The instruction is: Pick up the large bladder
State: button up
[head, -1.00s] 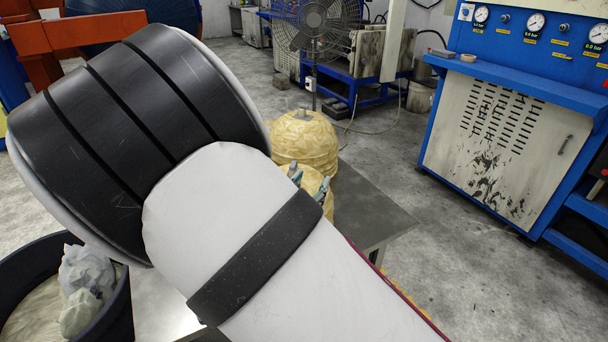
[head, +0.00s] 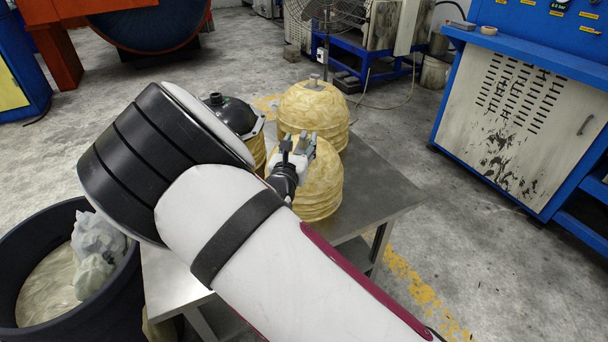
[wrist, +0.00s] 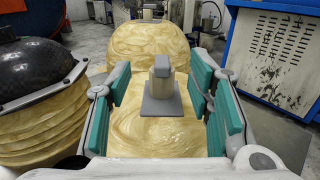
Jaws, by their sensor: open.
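Two yellow, ribbed, dome-shaped bladders stand on the metal table: a near one (head: 318,190) and a far one (head: 312,105). I cannot tell for sure which is the large one. My gripper (head: 297,146) is at the top of the near bladder, and my arm hides part of that bladder. In the wrist view, the near bladder's top (wrist: 150,133) lies below the open, teal-padded jaws (wrist: 163,85). Its grey, square-based fitting (wrist: 162,88) stands upright between the pads, with gaps on both sides. The far bladder (wrist: 150,48) is behind it.
A black dome (head: 232,112) on a yellow ribbed body stands left of the bladders, close to my gripper. A dark round bin (head: 125,290) with a pale bag is left of the table (head: 385,200). A blue cabinet (head: 540,65) stands at the right, across open floor.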

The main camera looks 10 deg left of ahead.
aim_at(303, 136)
jog(key=w, duration=0.4)
jog(key=shift+w+d, duration=0.25)
jog(key=shift+d, duration=0.1)
jog(key=shift+r, duration=0.1)
grip_shut()
